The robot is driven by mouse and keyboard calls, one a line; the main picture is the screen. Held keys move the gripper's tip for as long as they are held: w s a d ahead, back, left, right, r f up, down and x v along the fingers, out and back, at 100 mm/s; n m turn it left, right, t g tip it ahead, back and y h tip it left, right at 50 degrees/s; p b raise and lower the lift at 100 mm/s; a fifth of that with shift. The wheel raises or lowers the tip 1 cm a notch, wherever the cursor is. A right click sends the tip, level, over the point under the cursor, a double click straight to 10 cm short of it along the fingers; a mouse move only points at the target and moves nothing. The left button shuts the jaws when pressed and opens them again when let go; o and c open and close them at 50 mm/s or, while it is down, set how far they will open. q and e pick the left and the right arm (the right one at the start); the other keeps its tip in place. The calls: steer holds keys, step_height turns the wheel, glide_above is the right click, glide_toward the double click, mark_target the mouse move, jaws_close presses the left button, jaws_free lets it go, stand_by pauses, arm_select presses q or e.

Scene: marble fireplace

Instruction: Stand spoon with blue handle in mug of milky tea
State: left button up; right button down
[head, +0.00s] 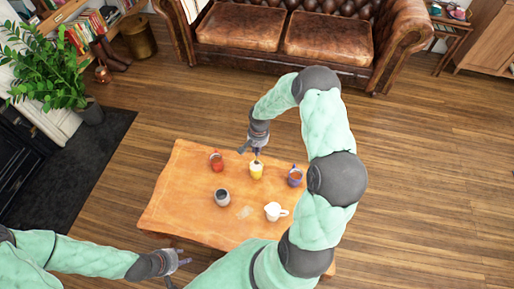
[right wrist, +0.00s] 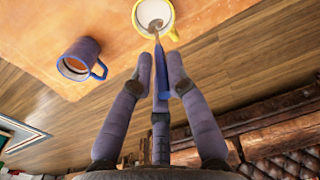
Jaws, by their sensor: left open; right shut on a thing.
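My right gripper (head: 250,151) is over the far side of the table and shut on the spoon with blue handle (right wrist: 161,72). In the right wrist view the handle runs between its fingers (right wrist: 158,84). The spoon's bowl shows against the white contents of the yellow mug (head: 256,172), also in the right wrist view (right wrist: 174,33); I cannot tell whether it dips in. The blue mug (head: 295,178) has brown contents, seen in the right wrist view (right wrist: 98,66). The red mug's (head: 216,162) contents are unclear. My left gripper (head: 180,268) is open and empty near the table's front left.
The wooden table (head: 175,195) also holds a grey cup (head: 222,198), a white jug (head: 274,212) and a small pale flat item (head: 244,212). A leather sofa (head: 290,35) stands behind. Table surface is clear at left.

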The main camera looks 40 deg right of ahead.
steer(key=shift+f+b, duration=2.8)
steer(key=shift+f, duration=0.55)
steer(key=c, duration=1.1)
jaws_free()
steer(key=shift+c, duration=0.2)
steer(key=o, duration=0.5)
steer(key=shift+r+p, duration=2.9)
steer(key=shift+r, duration=1.65)
